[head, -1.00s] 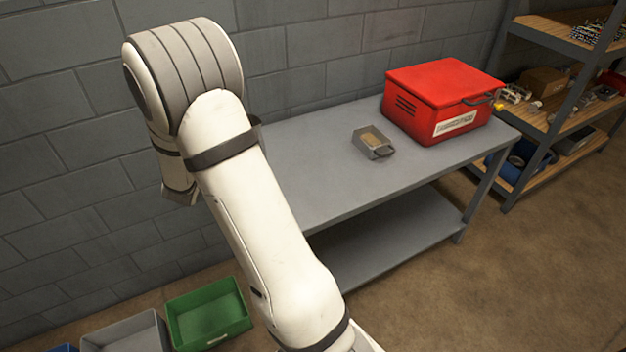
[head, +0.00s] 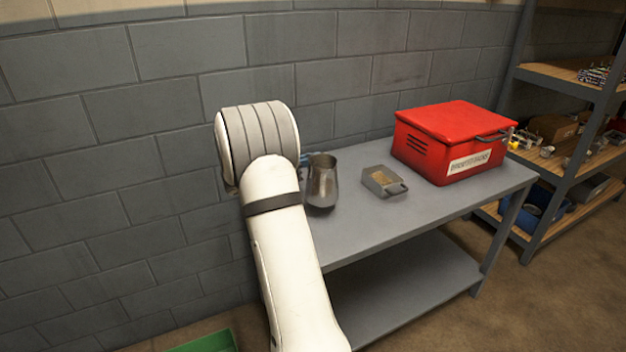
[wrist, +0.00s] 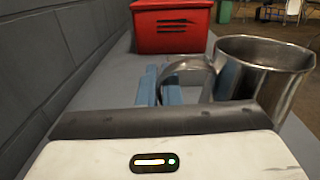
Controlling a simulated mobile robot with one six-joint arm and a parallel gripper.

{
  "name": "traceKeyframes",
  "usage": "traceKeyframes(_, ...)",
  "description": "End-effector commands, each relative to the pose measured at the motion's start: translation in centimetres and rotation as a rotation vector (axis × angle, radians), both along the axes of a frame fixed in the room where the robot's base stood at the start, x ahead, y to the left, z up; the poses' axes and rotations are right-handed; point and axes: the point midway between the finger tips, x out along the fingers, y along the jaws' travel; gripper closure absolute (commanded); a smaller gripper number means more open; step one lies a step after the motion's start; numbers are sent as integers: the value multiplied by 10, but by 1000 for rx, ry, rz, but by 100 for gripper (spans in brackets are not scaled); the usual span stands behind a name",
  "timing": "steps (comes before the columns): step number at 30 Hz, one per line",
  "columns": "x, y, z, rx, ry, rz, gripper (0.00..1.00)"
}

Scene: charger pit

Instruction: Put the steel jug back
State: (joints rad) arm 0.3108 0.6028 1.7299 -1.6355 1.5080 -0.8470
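The steel jug (head: 322,182) stands upright on the grey table (head: 395,225), just right of my arm in the head view. In the wrist view the jug (wrist: 262,75) is at the right, with its curved handle (wrist: 195,65) turned left toward my gripper (wrist: 188,85). The blue fingers are spread apart, one left of the handle and one seen between the handle and the jug body. Whether either finger touches the handle I cannot tell. In the head view my arm hides most of the gripper.
A small grey open box (head: 383,182) sits right of the jug. A large red case (head: 450,140) stands at the table's right end. A block wall (head: 170,160) runs along the back. Shelving (head: 570,130) is at the right, and a green bin (head: 205,343) is on the floor.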

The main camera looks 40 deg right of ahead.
Motion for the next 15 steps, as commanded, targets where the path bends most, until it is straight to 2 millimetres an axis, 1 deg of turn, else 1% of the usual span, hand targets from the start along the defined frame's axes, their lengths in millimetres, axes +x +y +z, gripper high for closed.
traceKeyframes(1, 0, 0, -9, -1, 2, 0, 100)
traceKeyframes(6, 0, 1, -39, 0, 3, 1, 100)
traceKeyframes(9, 0, 1, -44, -1, 1, 1, 100)
traceKeyframes(14, 0, 1, -42, -1, 0, 2, 100)
traceKeyframes(15, 0, 1, -43, 0, 1, 2, 93)
